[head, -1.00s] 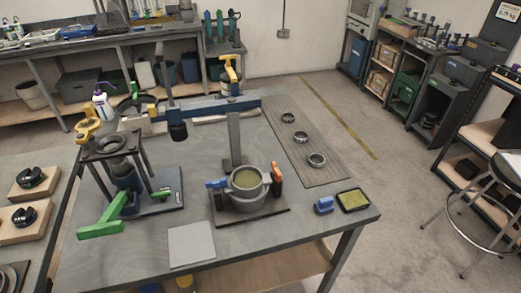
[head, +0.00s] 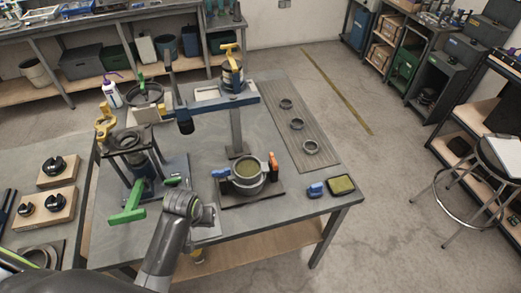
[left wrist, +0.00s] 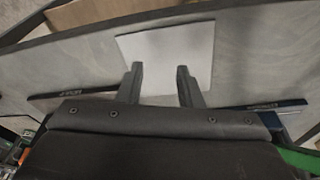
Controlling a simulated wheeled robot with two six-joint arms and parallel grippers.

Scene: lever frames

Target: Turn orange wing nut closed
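The orange wing nut (head: 272,164) stands upright on the right side of a round grey pot (head: 248,182) with an olive-green top, on a dark base plate. A blue wing nut (head: 221,173) sits on the pot's left side. My left arm reaches in from the bottom of the head view. Its gripper end is over the pale square plate (head: 209,233), left of and nearer than the pot. In the left wrist view the two fingers of my left gripper (left wrist: 161,84) are apart with nothing between them, above the pale plate. My right gripper is not in view.
A green-handled stand (head: 127,214) is just left of my left arm. A post with a blue crossbar (head: 225,103) rises behind the pot. Metal rings (head: 310,147) lie on a ribbed mat.

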